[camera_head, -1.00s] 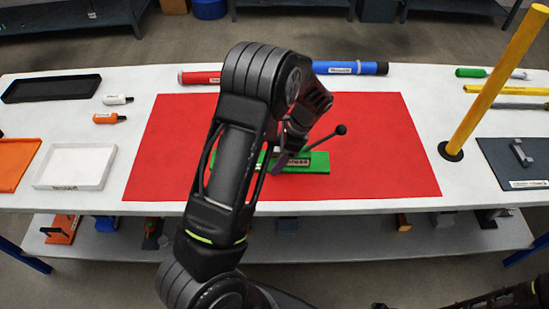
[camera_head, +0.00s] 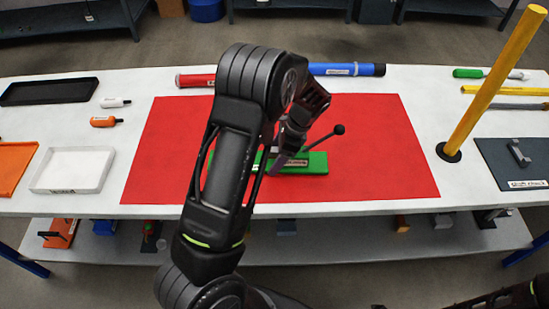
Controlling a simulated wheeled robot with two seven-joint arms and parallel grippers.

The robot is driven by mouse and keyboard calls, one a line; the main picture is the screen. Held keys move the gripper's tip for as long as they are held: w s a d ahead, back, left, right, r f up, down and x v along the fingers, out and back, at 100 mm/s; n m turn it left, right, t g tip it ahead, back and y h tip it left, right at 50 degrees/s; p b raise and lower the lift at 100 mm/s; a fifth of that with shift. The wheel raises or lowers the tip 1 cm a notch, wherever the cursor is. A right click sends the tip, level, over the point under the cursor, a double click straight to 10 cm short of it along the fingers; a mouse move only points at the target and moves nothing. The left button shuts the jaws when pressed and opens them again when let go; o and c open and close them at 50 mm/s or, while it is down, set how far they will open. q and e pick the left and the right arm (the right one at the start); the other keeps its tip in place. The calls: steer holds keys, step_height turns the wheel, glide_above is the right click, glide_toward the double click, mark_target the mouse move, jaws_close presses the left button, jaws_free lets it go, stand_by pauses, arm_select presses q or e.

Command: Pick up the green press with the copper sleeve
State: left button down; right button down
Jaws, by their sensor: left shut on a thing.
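The green press (camera_head: 310,165) lies on the red mat (camera_head: 375,130) near the middle of the table. It has a long green base with a label, and a black lever (camera_head: 338,130) that slants up to the right and ends in a round knob. My left gripper (camera_head: 279,160) reaches down to the press and is shut on it, left of the lever. The exact grip is partly hidden by my own arm, which also covers the left part of the base. I cannot make out a copper sleeve. My right gripper is out of view.
A yellow pole (camera_head: 488,90) stands on the right. A white tray (camera_head: 75,170), an orange tray (camera_head: 13,165) and a black tray (camera_head: 48,91) are on the left. A blue tube (camera_head: 345,70) lies behind the mat. The mat's right part is clear.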

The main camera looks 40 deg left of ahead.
mark_target(275, 150)
arm_select(q)
step_height(275, 150, up, 10)
steer(key=shift+f+b, duration=0.25)
steer(key=shift+b, duration=0.5)
steer(key=shift+s, duration=0.1)
